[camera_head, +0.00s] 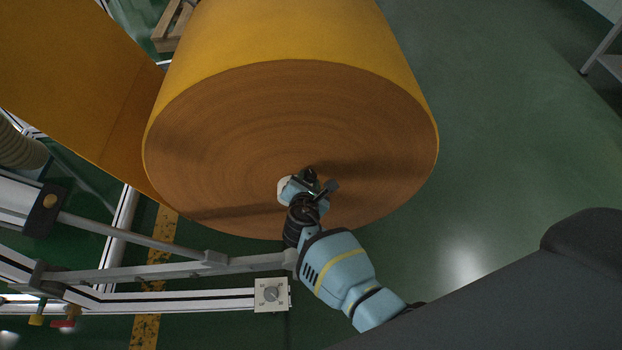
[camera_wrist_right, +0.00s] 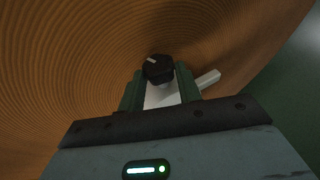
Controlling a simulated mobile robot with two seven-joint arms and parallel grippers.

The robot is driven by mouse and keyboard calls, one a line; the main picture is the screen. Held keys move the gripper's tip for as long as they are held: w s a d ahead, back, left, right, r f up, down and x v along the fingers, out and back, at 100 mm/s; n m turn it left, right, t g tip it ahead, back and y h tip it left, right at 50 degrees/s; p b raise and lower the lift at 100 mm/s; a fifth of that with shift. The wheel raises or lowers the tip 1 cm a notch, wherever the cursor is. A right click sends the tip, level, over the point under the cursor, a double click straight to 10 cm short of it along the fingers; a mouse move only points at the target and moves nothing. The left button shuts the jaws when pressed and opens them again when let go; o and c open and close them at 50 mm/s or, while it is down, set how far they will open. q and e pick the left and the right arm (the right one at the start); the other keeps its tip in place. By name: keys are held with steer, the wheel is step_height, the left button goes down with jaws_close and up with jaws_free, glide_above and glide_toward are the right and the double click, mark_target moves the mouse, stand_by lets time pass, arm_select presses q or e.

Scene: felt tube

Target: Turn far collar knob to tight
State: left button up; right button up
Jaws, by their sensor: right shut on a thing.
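The collar knob (camera_wrist_right: 158,68) is black with a pale pointer line towards its upper left in the right wrist view. It stands before the brown end face of the large yellow felt roll (camera_head: 290,130). My right gripper (camera_wrist_right: 160,85) has its green fingers on either side of the knob and is shut on it. In the head view the right gripper (camera_head: 316,187) is at the roll's core, where the dark knob (camera_head: 309,175) partly shows. A pale bar (camera_wrist_right: 208,79) sticks out beside the right finger. My left gripper is out of view.
A metal frame with rails (camera_head: 150,272) runs along the lower left, close to my right arm. A wooden pallet (camera_head: 170,25) lies behind. The green floor (camera_head: 490,130) at right is clear.

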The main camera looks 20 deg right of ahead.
steer(key=shift+w+a+r+m+g+h, duration=0.15)
steer(key=shift+m+g+h, duration=0.2)
steer(key=shift+m+g, duration=0.25)
steer(key=shift+w+m+g+h, duration=0.1)
steer(key=shift+m+g+h, duration=0.25)
steer(key=shift+m+g, duration=0.2)
steer(key=shift+g, duration=0.35)
steer(key=o, duration=0.7)
steer(key=shift+r, duration=0.1)
